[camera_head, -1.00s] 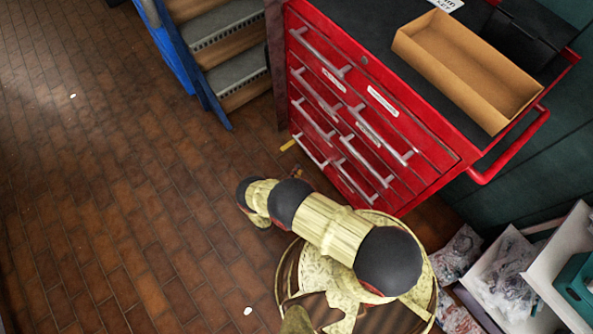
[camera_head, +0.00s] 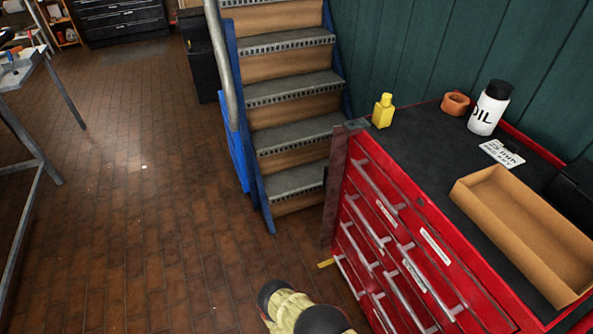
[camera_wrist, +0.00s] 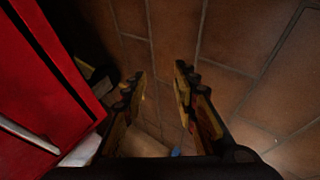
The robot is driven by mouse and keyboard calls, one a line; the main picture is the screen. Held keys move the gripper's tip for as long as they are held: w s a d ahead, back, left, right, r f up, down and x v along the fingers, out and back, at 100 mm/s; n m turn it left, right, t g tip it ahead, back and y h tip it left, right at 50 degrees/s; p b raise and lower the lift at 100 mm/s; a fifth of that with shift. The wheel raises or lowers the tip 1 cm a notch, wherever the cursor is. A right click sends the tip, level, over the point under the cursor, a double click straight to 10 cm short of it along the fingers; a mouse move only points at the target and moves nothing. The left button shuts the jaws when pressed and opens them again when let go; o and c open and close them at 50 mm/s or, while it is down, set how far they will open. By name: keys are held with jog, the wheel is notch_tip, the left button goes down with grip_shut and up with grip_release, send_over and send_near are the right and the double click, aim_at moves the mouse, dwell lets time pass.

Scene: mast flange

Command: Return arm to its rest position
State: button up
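My arm (camera_head: 300,312) shows only in part at the bottom edge of the head view, in pale yellow and black, beside the red tool cabinet. My gripper (camera_wrist: 160,73) shows in the wrist view with its two fingers apart and nothing between them. It points down toward the brown tiled floor (camera_wrist: 230,50). The gripper itself is not visible in the head view.
The red tool cabinet (camera_head: 405,255) stands at right; its drawer front (camera_wrist: 40,90) is close left of my gripper. On its top are a cardboard tray (camera_head: 525,235), an oil bottle (camera_head: 488,110), a yellow bottle (camera_head: 383,111) and an orange ring (camera_head: 456,103). Stairs (camera_head: 290,90) stand behind; floor left is open.

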jog(key=a+r+m+g+y, duration=0.2)
jog(key=a+r+g+y, duration=0.25)
jog(key=a+r, duration=0.9)
notch_tip(320, 180, up, 26)
jog(key=a+g+y+p, duration=0.1)
jog(key=g+y+p, duration=0.1)
jog(key=g, duration=0.2)
jog(key=s+d+r+m+t+p, duration=0.1)
jog(key=s+d+r, duration=0.4)
jog(key=r, duration=1.4)
jog(key=s+d+r+m+t+h+p, duration=0.1)
jog(key=s+d+r+t, duration=0.3)
jog(key=d+r, duration=0.9)
jog(key=s+d+r+m+t+p, duration=0.1)
jog(key=s+d+r, duration=0.5)
jog(key=r, duration=1.9)
jog(key=d+t+p, duration=0.1)
jog(key=d+p, duration=0.1)
jog(key=shift+s+d+r+m+h, duration=0.25)
jog(key=shift+d+m+h, duration=0.05)
jog(key=shift+d+h, duration=0.1)
